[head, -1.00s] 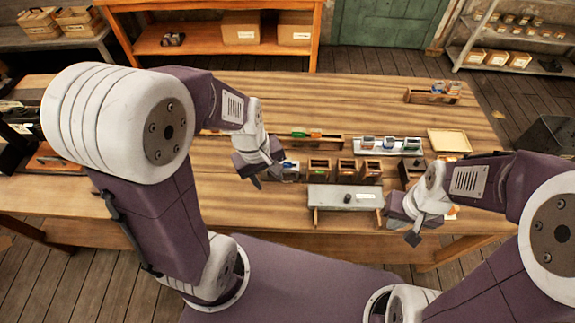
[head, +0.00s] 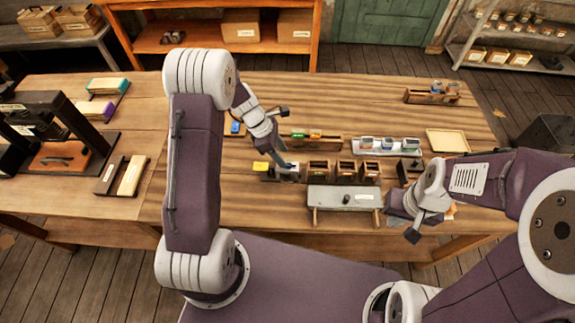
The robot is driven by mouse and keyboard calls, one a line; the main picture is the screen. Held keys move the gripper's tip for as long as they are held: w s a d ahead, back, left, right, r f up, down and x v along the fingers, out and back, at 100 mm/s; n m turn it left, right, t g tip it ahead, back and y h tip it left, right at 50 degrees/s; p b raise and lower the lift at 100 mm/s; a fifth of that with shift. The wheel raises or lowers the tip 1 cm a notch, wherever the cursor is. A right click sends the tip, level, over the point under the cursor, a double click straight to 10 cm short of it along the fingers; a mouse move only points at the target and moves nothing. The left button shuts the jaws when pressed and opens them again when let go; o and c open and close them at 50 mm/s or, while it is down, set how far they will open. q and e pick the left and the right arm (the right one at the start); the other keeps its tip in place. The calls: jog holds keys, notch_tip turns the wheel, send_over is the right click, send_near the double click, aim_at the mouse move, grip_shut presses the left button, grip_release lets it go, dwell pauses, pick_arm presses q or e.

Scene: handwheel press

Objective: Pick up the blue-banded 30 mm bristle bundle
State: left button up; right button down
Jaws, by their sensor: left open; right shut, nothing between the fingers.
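My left gripper (head: 284,138) is open, above the middle of the bench, with its fingers spread. Its lower finger is close over the leftmost bin (head: 290,172), where a small blue-grey patch shows; I cannot tell if this is a bundle. A small blue item (head: 235,128) lies left of the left wrist. Small containers with blue, green and red tints stand on a pale rack (head: 386,152); at this size I cannot tell which thing is the blue-banded 30 mm bundle. My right gripper (head: 413,235) is shut and empty near the front edge, right of the grey stand.
Wooden bins (head: 345,171) stand in a row behind a grey stand (head: 343,197). A wooden tray (head: 328,142) holds green and orange pieces. A yellow item (head: 261,167) sits beside the leftmost bin. A dark press (head: 60,125) is at left. A pale tray (head: 448,140) lies right.

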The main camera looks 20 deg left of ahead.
aim_at(287, 161)
pick_arm(q)
jog(key=x, duration=0.4)
jog(key=shift+d+p, duration=0.15)
jog(key=shift+p, duration=0.15)
jog(key=shift+w+d+f, duration=0.1)
jog(key=shift+d+f, duration=0.05)
jog(key=shift+f, duration=0.15)
grip_shut()
